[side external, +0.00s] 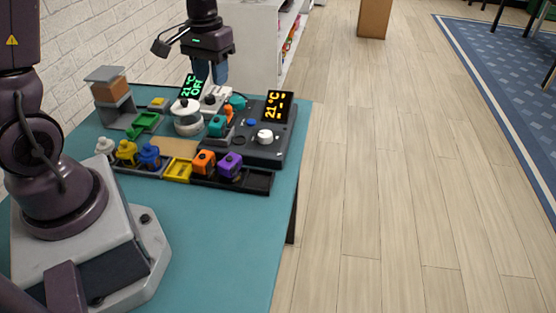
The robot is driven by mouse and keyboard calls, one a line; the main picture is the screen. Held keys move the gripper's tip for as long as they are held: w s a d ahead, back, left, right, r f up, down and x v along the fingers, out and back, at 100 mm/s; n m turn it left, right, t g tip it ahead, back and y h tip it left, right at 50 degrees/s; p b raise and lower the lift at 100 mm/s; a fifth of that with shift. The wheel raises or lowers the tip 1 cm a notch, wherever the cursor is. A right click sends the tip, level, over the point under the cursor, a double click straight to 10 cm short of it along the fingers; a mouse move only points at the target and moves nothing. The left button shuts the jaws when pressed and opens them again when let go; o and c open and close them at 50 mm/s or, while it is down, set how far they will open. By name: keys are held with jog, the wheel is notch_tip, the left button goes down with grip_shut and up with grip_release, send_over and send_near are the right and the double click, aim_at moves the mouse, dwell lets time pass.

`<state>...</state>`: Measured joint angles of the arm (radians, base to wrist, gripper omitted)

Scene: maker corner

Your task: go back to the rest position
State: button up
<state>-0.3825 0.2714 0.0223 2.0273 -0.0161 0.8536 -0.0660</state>
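I see no object clearly held. My arm's base stands at the near left of the table.
Below the gripper are a white spool (188,118) and a dark console (262,148) with a knob and orange display. Coloured blocks sit in a tray (258,181) in front. A grey stand (118,112) is at back left. The table's front right is clear.

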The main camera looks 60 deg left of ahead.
jog(key=s+d+r+m+t, duration=0.5)
jog(key=s+d+r, duration=0.7)
jog(key=d+r, duration=0.1)
jog(key=shift+s+d+m+t, duration=0.2)
jog(key=shift+d+m+t, duration=0.1)
jog(key=shift+t, duration=0.1)
